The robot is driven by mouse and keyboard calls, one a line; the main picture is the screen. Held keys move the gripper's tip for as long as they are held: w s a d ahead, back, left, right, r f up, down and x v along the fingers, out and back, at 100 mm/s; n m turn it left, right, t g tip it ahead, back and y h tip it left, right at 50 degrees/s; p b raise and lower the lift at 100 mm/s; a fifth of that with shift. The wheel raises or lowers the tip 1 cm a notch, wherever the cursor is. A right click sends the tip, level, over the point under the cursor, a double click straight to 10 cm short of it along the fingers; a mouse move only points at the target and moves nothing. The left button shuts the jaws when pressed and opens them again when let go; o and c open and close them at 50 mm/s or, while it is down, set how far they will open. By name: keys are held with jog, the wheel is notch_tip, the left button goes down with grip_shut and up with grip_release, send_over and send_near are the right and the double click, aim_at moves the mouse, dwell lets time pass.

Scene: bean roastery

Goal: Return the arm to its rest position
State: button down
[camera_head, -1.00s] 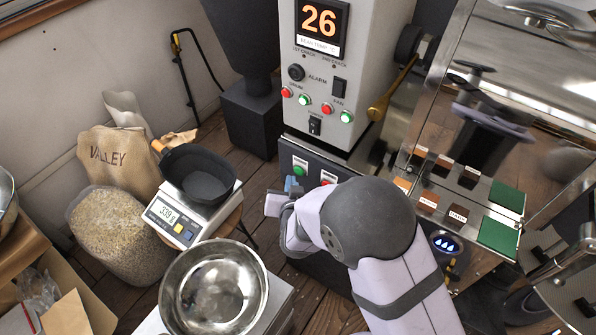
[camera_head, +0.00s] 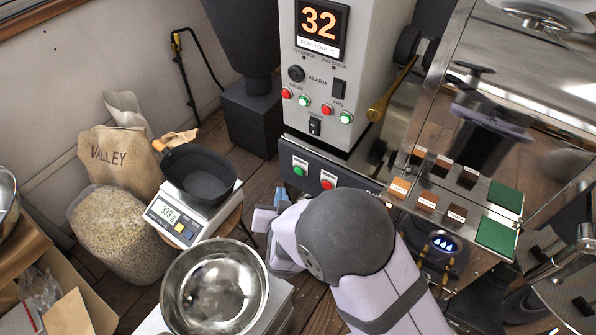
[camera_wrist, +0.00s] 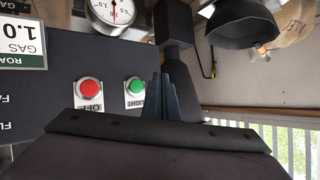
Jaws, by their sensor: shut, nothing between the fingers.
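My gripper (camera_head: 281,198) is in the head view, in front of the roaster's dark lower panel, its small blue fingertips showing left of my arm's grey joint. In the wrist view its fingers (camera_wrist: 164,95) are together with nothing between them. A green button (camera_wrist: 136,86) and a red button (camera_wrist: 89,88) are on the dark panel just beyond the fingers. My forearm covers part of the panel's lower area in the head view.
The roaster (camera_head: 360,60) reads 32. A steel bowl (camera_head: 205,320) stands left of my arm. A scale (camera_head: 170,221) bears a black pan (camera_head: 205,185). A bean-filled bag (camera_head: 120,240) stands at left. A metal tray with labelled samples (camera_head: 445,185) is at right.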

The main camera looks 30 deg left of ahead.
dwell(0.4)
jog(key=w+d+r+m+g+h+p, duration=0.1)
jog(key=w+d+r+g+h, duration=0.2)
jog(key=d, duration=0.7)
jog(key=w+d+r+m+g+h+p, duration=0.15)
jog(key=w+d+r, duration=0.25)
jog(key=d, duration=0.6)
jog(key=s+d+r+g+h+p, duration=0.1)
jog(key=s+d, duration=0.3)
jog(key=d, duration=0.5)
jog(key=s+d+r+m+g+h+p, duration=0.1)
jog(key=s+d+r+g, duration=0.1)
jog(key=s+d, duration=0.3)
jog(key=s+d+r+m+g+h+p, duration=0.1)
jog(key=s+d, duration=0.3)
jog(key=d, duration=0.8)
jog(key=shift+s+d+r+g, duration=0.3)
jog(key=shift+s+r+g, duration=0.1)
jog(key=shift+r+g, duration=0.2)
